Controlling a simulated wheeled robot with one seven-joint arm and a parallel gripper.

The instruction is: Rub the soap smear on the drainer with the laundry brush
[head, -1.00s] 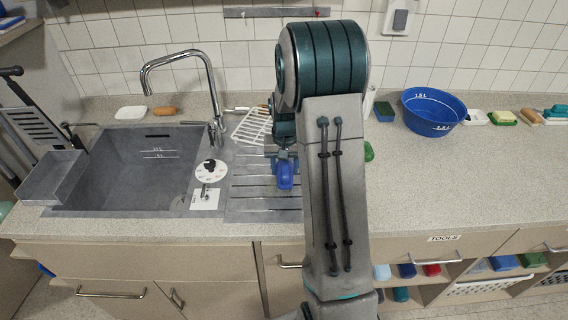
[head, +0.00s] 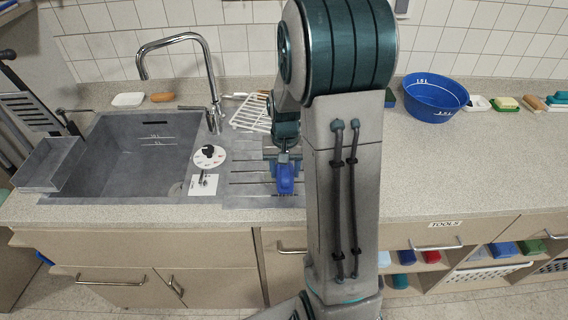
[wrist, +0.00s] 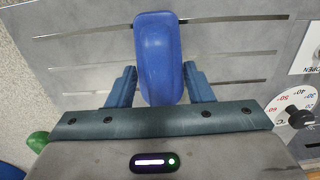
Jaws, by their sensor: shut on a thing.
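My gripper (wrist: 160,88) is shut on the blue laundry brush (wrist: 158,55), whose rounded back faces the wrist camera. In the head view the brush (head: 286,180) is at the drainer, below my forearm. The grooved grey drainer (head: 245,190) lies right of the sink, and its slots also show in the wrist view (wrist: 85,45). I cannot tell whether the bristles touch the drainer. No soap smear can be made out; the brush and arm hide part of the drainer.
A white rack (head: 250,115) stands at the drainer's back. A temperature dial (head: 208,156) and the tap (head: 212,115) are to its left, by the sink (head: 130,160). A blue basin (head: 435,98) stands back right.

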